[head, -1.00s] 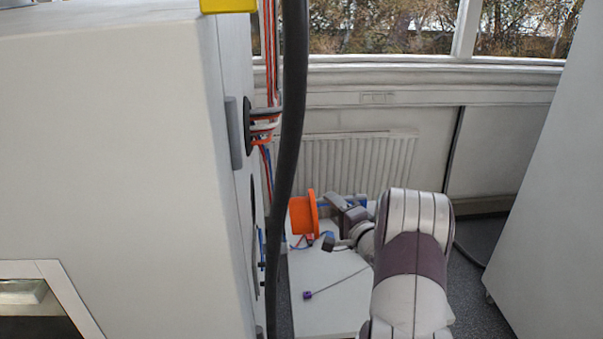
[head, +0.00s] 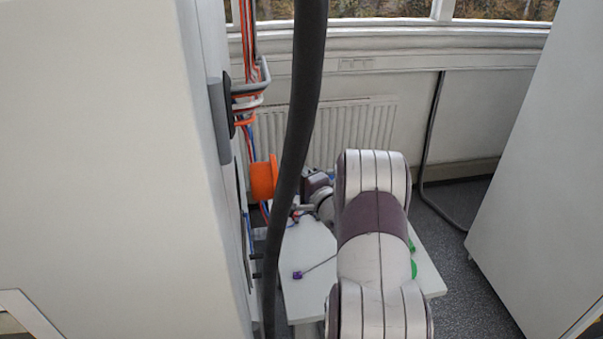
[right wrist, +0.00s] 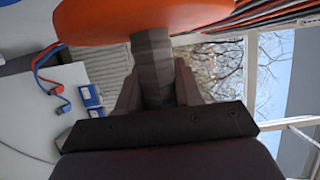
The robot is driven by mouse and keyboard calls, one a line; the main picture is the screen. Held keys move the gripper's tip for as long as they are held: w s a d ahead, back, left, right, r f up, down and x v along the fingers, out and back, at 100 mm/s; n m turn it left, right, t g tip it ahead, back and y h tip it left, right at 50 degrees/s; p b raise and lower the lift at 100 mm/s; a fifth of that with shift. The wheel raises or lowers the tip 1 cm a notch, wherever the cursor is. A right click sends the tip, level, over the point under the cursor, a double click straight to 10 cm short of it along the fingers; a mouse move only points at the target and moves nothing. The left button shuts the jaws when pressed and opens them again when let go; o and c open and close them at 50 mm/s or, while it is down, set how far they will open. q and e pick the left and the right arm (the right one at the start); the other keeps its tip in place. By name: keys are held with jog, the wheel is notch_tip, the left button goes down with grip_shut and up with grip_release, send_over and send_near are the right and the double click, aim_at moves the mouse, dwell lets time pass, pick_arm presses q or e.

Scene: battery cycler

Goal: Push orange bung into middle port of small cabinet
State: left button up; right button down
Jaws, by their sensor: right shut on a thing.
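The orange bung (head: 263,179) is a round flanged plug beside the side face of the small cabinet (head: 120,160) in the head view. My right gripper (head: 308,180) is just right of the bung, partly behind a thick black hose. In the right wrist view the bung (right wrist: 140,18) fills the top. My right gripper (right wrist: 158,85) is shut on the bung's grey stem. The bung looks apart from the cabinet side. A port with cables and an orange ring (head: 243,105) shows above it. The middle port is not clearly visible. My left gripper is out of view.
The thick black hose (head: 296,150) hangs in front of my gripper. A low white table (head: 310,262) below carries a purple-ended lead (head: 298,275) and green items. Blue boxes (right wrist: 90,97) and connectors show in the wrist view. Grey floor lies right, before a tall cabinet (head: 540,180).

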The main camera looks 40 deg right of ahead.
jog(key=shift+s+a+r, duration=0.25)
jog(key=shift+a+r, duration=0.05)
jog(key=shift+a, duration=0.35)
jog(key=shift+w+f, duration=0.1)
jog(key=shift+w, duration=0.4)
jog(key=shift+s+a+r, duration=0.15)
jog(key=shift+s+r, duration=0.05)
jog(key=shift+s, duration=0.25)
jog(key=shift+w+f, duration=0.1)
jog(key=shift+w, duration=0.05)
jog(key=shift+w+a, duration=0.55)
jog(key=shift+a, duration=0.4)
jog(key=shift+w+a, duration=0.55)
jog(key=shift+a, duration=0.4)
jog(key=shift+w+a, duration=0.55)
jog(key=shift+a, duration=0.4)
dwell(2.3)
grip_release()
jog(key=shift+f, duration=0.1)
